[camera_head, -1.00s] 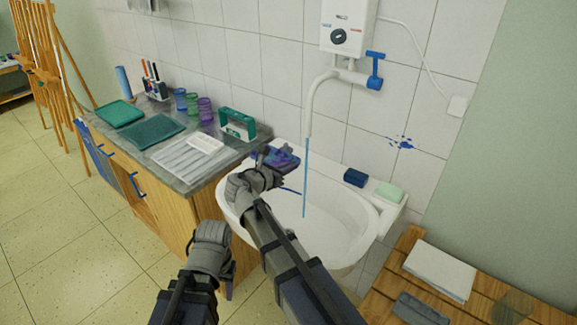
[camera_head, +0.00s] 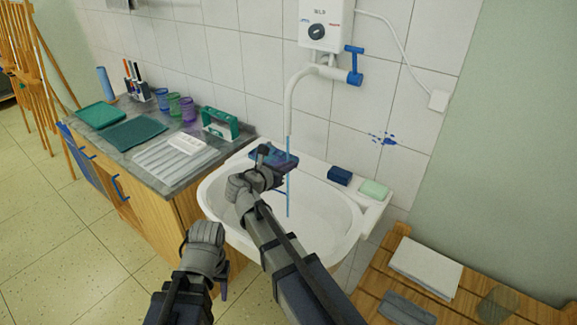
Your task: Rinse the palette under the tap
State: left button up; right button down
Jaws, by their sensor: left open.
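The palette (camera_head: 284,161), dark with blue and purple smears, is held over the white sink (camera_head: 208,200). My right gripper (camera_head: 263,158) is shut on its left edge, partly hidden by its own wrist. A blue water stream (camera_head: 289,185) runs from the white tap spout (camera_head: 290,95) and crosses the palette's right part in the picture. I cannot tell whether it strikes the surface, as the stream still shows below it. The tap's blue handle (camera_head: 354,62) is at the right under the heater. My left gripper (camera_head: 223,288) is open and empty, low in front of the cabinet and sink.
A blue sponge (camera_head: 340,176) and green soap (camera_head: 374,189) lie on the sink's back right ledge. The counter (camera_head: 190,180) on the left holds trays, jars and a green-framed caddy (camera_head: 220,124). A slatted wooden bench (camera_head: 375,285) with cloths stands at the right.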

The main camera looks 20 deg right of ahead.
jog(key=shift+s, duration=0.15)
jog(key=shift+s, duration=0.45)
jog(key=shift+w, duration=0.15)
dwell(0.3)
jog(key=shift+w, duration=0.5)
jog(key=shift+s, duration=0.25)
jog(key=shift+s, duration=0.4)
jog(key=shift+a, duration=0.1)
